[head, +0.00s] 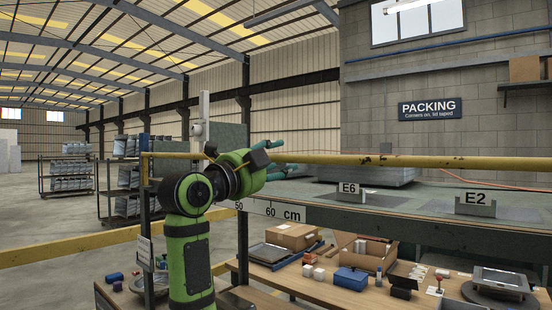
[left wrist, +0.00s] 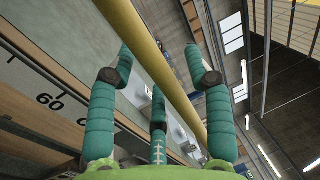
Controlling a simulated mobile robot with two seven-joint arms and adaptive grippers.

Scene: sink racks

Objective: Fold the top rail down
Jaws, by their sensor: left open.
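The top rail (head: 400,160) is a yellow bar that runs level across the head view, in front of the green shelf top. It also crosses the left wrist view (left wrist: 155,62) on a slant. My left gripper (head: 284,158) is at the rail, towards its left part, with green-teal fingers spread. In the left wrist view, the open gripper (left wrist: 158,60) has one finger on the left of the rail and one on the right, with a third finger lower down. I cannot tell whether any finger touches the rail. My right gripper is not in view.
The green shelf top (head: 425,201) carries small E6 (head: 350,188) and E2 (head: 475,198) signs and a ruler edge. Below, a wooden bench (head: 330,285) holds boxes and small items. A lower yellow rail (head: 70,249) stands at left. Wire racks stand further back.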

